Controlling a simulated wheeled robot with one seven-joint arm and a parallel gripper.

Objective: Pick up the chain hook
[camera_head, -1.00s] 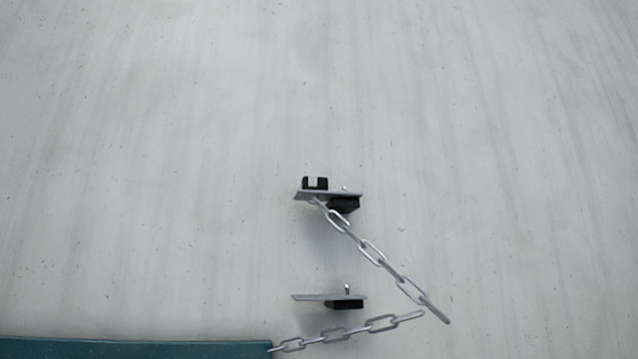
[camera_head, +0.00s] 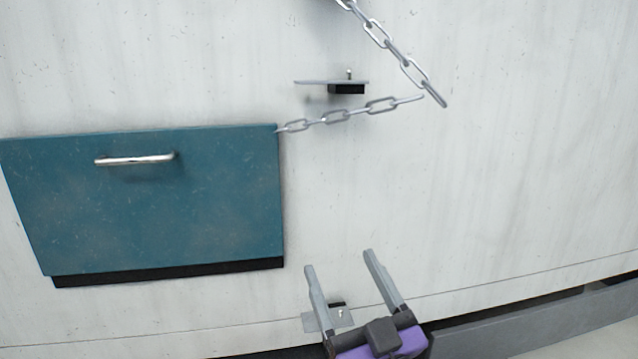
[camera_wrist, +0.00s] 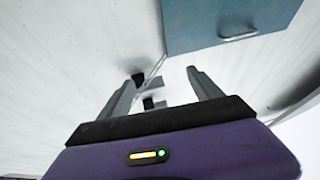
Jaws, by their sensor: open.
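A silver chain (camera_head: 376,33) hangs down to the right from beyond the top edge of the head view. Its last link ends near a second run of chain (camera_head: 335,117) that leads left to the corner of a teal panel (camera_head: 200,235). I cannot make out a distinct hook shape. My gripper (camera_head: 340,260) is open and empty, well below the chain, with its fingers pointing up. In the wrist view, the open fingers (camera_wrist: 162,78) have a small bracket with dark blocks (camera_wrist: 138,79) between and beyond them.
A metal plate with a black block (camera_head: 346,88) sticks out from the pale wall just above the lower chain run. Another small plate (camera_head: 318,322) is behind my gripper. The panel has a metal handle (camera_head: 136,159). The wall right of the chain is clear.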

